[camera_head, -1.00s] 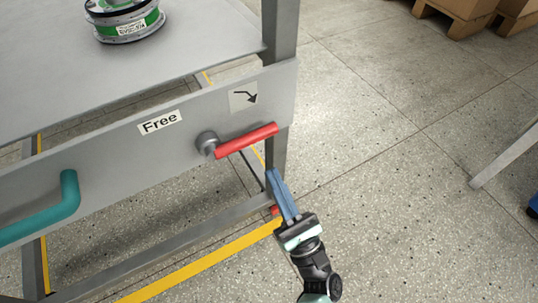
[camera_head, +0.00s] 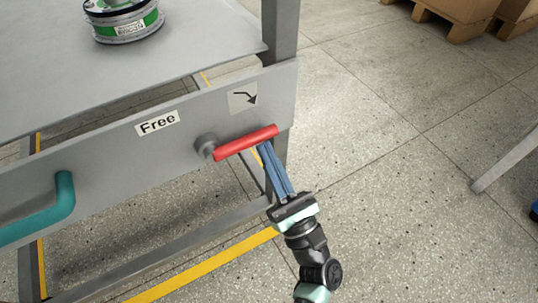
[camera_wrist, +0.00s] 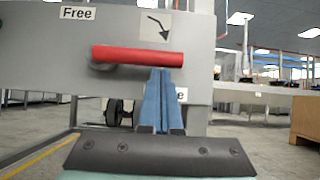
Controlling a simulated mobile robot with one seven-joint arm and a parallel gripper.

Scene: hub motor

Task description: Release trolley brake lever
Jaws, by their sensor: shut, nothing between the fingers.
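The red brake lever (camera_head: 246,142) sticks out from a grey pivot knob (camera_head: 206,145) on the trolley's side panel, its free end pointing right and slightly up in the head view. In the wrist view the red lever (camera_wrist: 138,57) lies nearly level across the panel. My gripper (camera_head: 264,150) is shut and empty. Its blue fingertips are just below the lever's outer half, close to its underside; I cannot tell whether they touch. In the wrist view my gripper's fingertips (camera_wrist: 159,74) end right under the lever.
A "Free" label (camera_head: 158,123) and an arrow sign (camera_head: 243,97) are on the panel. A teal handle (camera_head: 45,212) sticks out at left. A green-labelled spool (camera_head: 122,20) stands on the trolley top. Open floor lies at right, with wooden pallets (camera_head: 450,25) beyond.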

